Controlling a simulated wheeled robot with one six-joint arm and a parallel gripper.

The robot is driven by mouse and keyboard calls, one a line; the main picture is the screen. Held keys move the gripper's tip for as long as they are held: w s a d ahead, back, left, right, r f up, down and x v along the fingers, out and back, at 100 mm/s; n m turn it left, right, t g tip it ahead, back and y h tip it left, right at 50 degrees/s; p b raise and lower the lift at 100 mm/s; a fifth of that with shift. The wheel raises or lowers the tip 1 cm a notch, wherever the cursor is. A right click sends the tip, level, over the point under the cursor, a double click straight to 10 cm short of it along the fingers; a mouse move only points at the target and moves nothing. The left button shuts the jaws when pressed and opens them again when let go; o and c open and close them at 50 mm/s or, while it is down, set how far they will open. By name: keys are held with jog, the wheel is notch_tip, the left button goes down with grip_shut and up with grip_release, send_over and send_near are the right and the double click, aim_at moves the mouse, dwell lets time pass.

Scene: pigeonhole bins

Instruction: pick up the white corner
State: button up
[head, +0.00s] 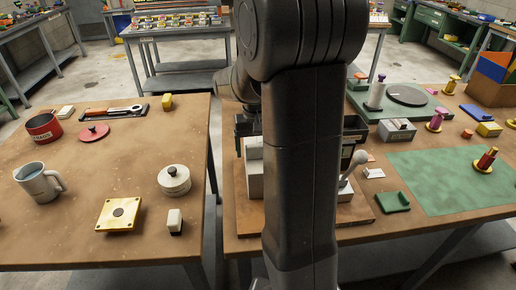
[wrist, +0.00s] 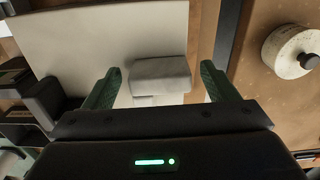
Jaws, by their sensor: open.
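My gripper (wrist: 165,85) is open, its two green fingers spread apart. In the wrist view a pale grey-white block (wrist: 160,73) shows between and beyond the fingertips, with a lighter strip below it; I cannot tell whether the fingers reach down around it. I cannot tell for sure whether this block is the white corner. In the head view a pale stepped block (head: 254,178) stands on a wooden board, partly hidden by my arm. A small white piece (head: 374,173) lies right of my arm. My fingertips are hidden in the head view.
A white lidded pot (head: 174,180) stands on the left table, with a white-topped block (head: 175,220) nearby. A green corner-shaped piece (head: 392,202) lies near a green mat (head: 440,190) on the right table. A gap separates the tables. Dark bins (wrist: 20,115) show at left in the wrist view.

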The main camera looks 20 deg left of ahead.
jog(key=c, duration=1)
jog(key=shift+c, duration=0.2)
